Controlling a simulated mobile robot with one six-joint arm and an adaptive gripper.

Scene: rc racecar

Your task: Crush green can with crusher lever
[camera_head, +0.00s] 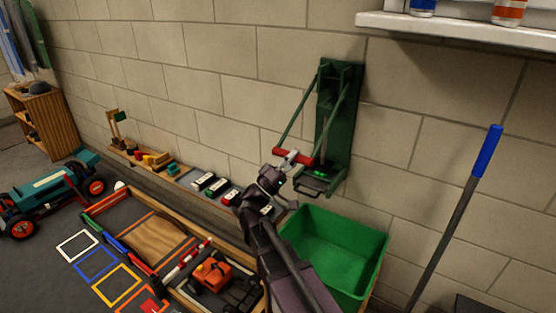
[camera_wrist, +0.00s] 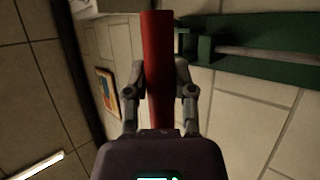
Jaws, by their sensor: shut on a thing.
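The dark green can crusher (camera_head: 331,110) is mounted on the block wall, with two side arms running down to a red lever handle (camera_head: 292,156). The lever is low, its handle near the crusher's bottom shelf. My gripper (camera_head: 287,163) is shut on the red handle. In the wrist view the handle (camera_wrist: 158,35) stands between the two fingers of my gripper (camera_wrist: 160,82), and a green part of the crusher (camera_wrist: 260,65) lies to the right. A small bright green patch (camera_head: 317,173) shows at the crusher's bottom; it may be the green can, mostly hidden.
A green bin (camera_head: 345,245) stands open below the crusher. A white shelf (camera_head: 460,30) with cans is at the upper right. A blue-handled pole (camera_head: 487,150) leans on the wall at right. Trays with toy cars and a teal racecar (camera_head: 40,198) lie at left.

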